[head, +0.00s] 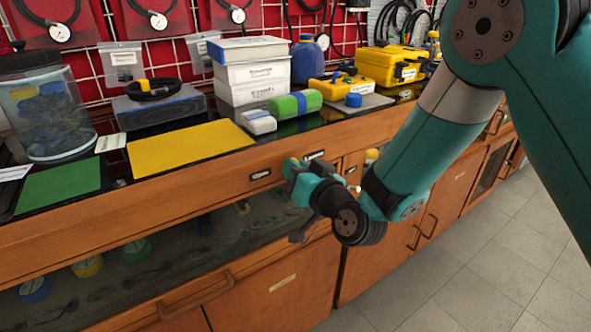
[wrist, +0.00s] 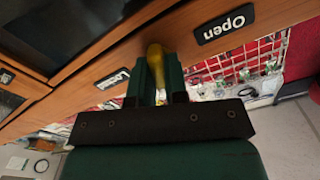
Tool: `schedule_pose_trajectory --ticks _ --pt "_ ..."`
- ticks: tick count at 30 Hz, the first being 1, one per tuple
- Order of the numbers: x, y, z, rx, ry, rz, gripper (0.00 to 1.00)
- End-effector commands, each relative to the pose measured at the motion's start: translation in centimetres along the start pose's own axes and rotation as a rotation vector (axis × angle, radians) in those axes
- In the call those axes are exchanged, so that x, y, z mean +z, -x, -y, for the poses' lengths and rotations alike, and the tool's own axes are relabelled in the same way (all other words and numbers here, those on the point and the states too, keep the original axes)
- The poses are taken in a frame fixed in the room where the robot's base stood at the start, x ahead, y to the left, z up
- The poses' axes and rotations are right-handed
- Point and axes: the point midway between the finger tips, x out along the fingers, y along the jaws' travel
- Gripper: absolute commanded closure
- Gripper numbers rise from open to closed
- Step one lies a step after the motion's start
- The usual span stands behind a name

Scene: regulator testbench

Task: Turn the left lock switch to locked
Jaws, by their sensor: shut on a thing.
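The left lock switch shows in the wrist view as a yellow, brass-like knob (wrist: 156,52) on the wooden cabinet front. My gripper (wrist: 158,74) is shut on it, with one dark green finger on each side. In the head view my gripper (head: 293,169) is at the cabinet front between two small black labels and hides the switch. One label, reading "Open" (wrist: 225,24), is at the upper right in the wrist view. The other label (wrist: 112,79) is at the lower left, partly covered by a finger, so its word is unclear.
The counter above holds a yellow mat (head: 187,147), a green mat (head: 60,187), white boxes (head: 250,72), a green bottle (head: 296,102) and a yellow case (head: 390,66). Drawer handles (head: 196,303) stick out below. The floor (head: 450,280) at right is clear.

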Motion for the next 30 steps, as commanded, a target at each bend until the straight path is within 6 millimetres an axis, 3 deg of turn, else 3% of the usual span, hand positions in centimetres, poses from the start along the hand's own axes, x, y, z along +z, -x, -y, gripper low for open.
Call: schedule_pose_trajectory --ticks 15,30 --pt "-0.01 0.0 -0.2 0.001 -0.354 -0.001 1.0" --pt "0.0 0.0 -0.25 0.001 -0.432 -0.001 1.0"
